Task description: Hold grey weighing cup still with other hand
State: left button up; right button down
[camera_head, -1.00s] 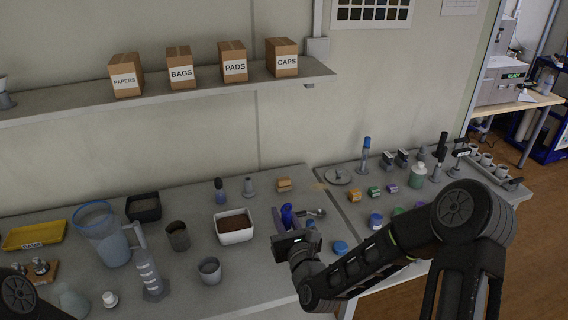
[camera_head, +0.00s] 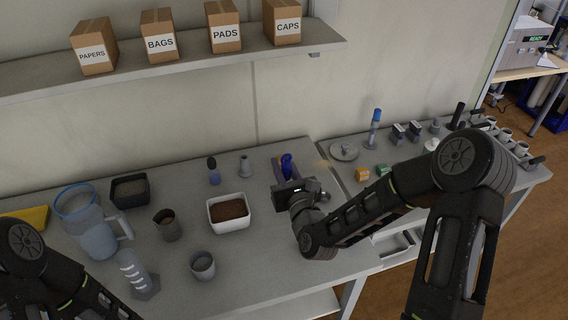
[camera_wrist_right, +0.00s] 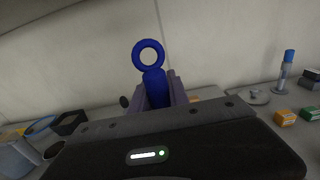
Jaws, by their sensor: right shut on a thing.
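A grey cup (camera_head: 203,266), which looks like the weighing cup, stands upright near the front of the bench, open at the top. No gripper touches it. My right gripper (camera_head: 287,172) is at the right of the bench, well to the right of the cup. It is shut on a blue handle (camera_wrist_right: 153,85) with a ring at its end, which stands up between the fingers in the right wrist view. What the handle belongs to is mostly hidden. My left arm enters at the lower left; its gripper is out of view.
A white tub of soil (camera_head: 229,211) and a darker grey pot (camera_head: 167,225) stand behind the cup. A large clear jug (camera_head: 97,236) and a clear graduated cylinder (camera_head: 136,274) are to its left. The bench right of the cup is clear.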

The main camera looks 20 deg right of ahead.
pick_arm(q)
jog(key=shift+f, duration=0.2)
pick_arm(e)
jog(key=s+a+n+g+y, duration=0.2)
jog(key=a+y, duration=0.3)
jog(key=a, duration=0.4)
jog(key=s+a+n+g+y, duration=0.3)
jog(key=s+a+n+y, duration=0.1)
jog(key=a, duration=0.5)
jog(key=s+a+n+g+y, duration=0.3)
jog(key=a+n+y, duration=0.2)
jog(key=a, duration=0.5)
jog(key=shift+s+f+y, duration=0.15)
jog(key=shift+f+y, duration=0.05)
jog(key=shift+y, duration=0.1)
